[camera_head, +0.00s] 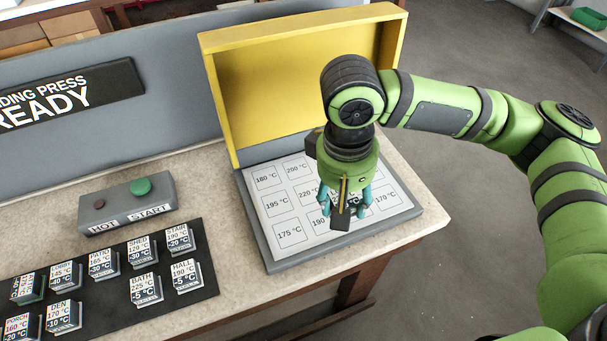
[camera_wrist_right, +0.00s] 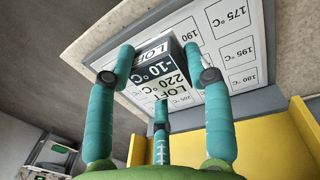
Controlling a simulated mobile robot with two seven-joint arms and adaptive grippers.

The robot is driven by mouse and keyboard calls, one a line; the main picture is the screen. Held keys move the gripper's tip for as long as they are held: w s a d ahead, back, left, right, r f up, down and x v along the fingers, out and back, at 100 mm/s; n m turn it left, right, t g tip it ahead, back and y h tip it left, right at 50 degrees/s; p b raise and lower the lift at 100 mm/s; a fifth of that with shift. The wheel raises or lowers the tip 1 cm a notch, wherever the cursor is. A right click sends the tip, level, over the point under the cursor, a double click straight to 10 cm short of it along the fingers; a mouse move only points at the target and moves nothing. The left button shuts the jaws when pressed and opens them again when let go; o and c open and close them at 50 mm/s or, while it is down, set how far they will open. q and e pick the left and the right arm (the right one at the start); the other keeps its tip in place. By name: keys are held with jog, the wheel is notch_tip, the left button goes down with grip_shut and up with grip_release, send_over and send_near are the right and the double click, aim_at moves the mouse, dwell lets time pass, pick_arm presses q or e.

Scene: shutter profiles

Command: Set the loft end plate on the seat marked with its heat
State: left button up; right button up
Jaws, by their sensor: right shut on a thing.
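My right gripper (camera_head: 346,206) is shut on the loft end plate, a small block whose label in the right wrist view (camera_wrist_right: 163,72) reads LOFT, 220 °C and -10 °C. In the head view the fingers mostly hide the block. It is over the middle-right part of the white seat board (camera_head: 262,212); I cannot tell whether it touches. The board's outlined seats include 220 (camera_head: 307,192), just left of the gripper, 195 °C (camera_head: 276,206), 175 °C (camera_head: 289,234) and 170 °C (camera_head: 386,198). Some seats are hidden. My left gripper is not in view.
A raised yellow lid (camera_head: 270,85) stands behind the board. A dark rack (camera_head: 112,295) holds several labelled blocks at the lower left. A sign (camera_head: 70,92) reads READY.

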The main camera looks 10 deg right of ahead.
jog(key=shift+w+d+r, duration=0.1)
jog(key=shift+w+r, duration=0.1)
jog(key=shift+r, duration=0.15)
jog(key=shift+w+r, duration=0.1)
jog(key=w+a+f, duration=0.1)
jog(key=w+f, duration=0.1)
jog(key=w, duration=0.2)
jog(key=p, duration=0.2)
send_over(310, 192)
jog(key=f, duration=0.2)
jog(key=s+f, duration=0.1)
jog(key=f, duration=0.1)
jog(key=shift+f, duration=0.1)
jog(key=shift+w+f, duration=0.2)
jog(key=shift+w, duration=0.1)
jog(key=shift+w+a+f, duration=0.1)
notch_tip(310, 192, down, 3)
jog(key=shift+f+p, duration=0.15)
jog(key=shift+p, duration=0.45)
jog(key=shift+f, duration=0.3)
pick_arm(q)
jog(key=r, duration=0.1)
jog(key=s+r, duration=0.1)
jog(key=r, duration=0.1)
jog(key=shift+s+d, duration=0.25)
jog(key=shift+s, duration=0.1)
